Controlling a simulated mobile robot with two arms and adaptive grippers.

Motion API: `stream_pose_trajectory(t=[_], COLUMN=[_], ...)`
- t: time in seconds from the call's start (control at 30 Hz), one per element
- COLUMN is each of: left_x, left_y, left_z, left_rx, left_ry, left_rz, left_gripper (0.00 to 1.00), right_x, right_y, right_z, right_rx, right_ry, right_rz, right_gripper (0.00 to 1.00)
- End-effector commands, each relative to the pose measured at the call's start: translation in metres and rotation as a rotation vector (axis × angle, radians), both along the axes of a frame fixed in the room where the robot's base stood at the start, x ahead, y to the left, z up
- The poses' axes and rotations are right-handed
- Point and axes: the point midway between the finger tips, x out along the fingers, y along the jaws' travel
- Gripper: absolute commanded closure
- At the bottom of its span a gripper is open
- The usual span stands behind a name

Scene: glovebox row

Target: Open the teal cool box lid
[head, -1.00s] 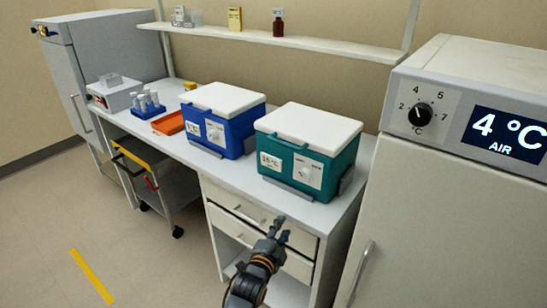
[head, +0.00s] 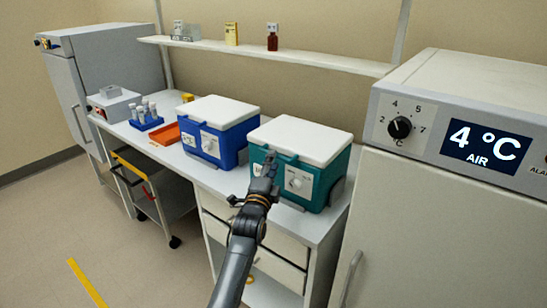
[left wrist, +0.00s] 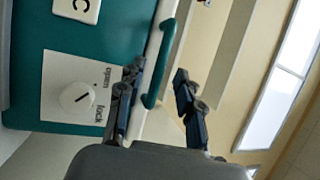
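The teal cool box (head: 332,178) stands on the bench with its white lid (head: 301,138) shut. My left gripper (head: 269,164) is at the front of this box, near the lid's front edge, and partly covers the front labels. In the left wrist view, my left gripper (left wrist: 159,78) is open. The teal lid handle (left wrist: 162,62) and the pale lid edge show between its two fingers, and neither finger is clearly closed on them. A white knob (left wrist: 78,98) sits on a panel marked open and lock. My right gripper is not in view.
A blue cool box (head: 222,133) stands close on the left. Past it are an orange tray (head: 166,134) and a blue tube rack (head: 146,122). A tall cabinet with a 4 °C display (head: 488,143) stands on the right. A shelf (head: 270,52) runs above.

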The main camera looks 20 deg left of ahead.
Motion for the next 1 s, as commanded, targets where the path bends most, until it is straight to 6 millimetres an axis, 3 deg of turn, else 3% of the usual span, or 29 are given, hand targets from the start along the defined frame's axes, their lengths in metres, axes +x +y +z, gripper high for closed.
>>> stream_pose_trajectory(t=[0.2, 0.57, 0.73, 1.0], left_x=[0.020, 0.024, 0.024, 0.024], left_y=[0.002, 0.002, 0.002, 0.002], left_z=[0.004, 0.004, 0.004, 0.004], left_rx=[0.001, 0.000, 0.000, 0.000], left_ry=[0.000, 0.000, 0.001, 0.001], left_rz=[0.000, 0.001, 0.000, 0.000], left_gripper=[0.64, 0.64, 0.99, 1.00], right_x=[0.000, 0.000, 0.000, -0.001], right_y=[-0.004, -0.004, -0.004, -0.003], right_z=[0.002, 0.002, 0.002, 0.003], right_rx=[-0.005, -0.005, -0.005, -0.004], right_ry=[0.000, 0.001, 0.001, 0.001], right_rz=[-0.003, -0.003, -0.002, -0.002], right_gripper=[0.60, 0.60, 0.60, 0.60])
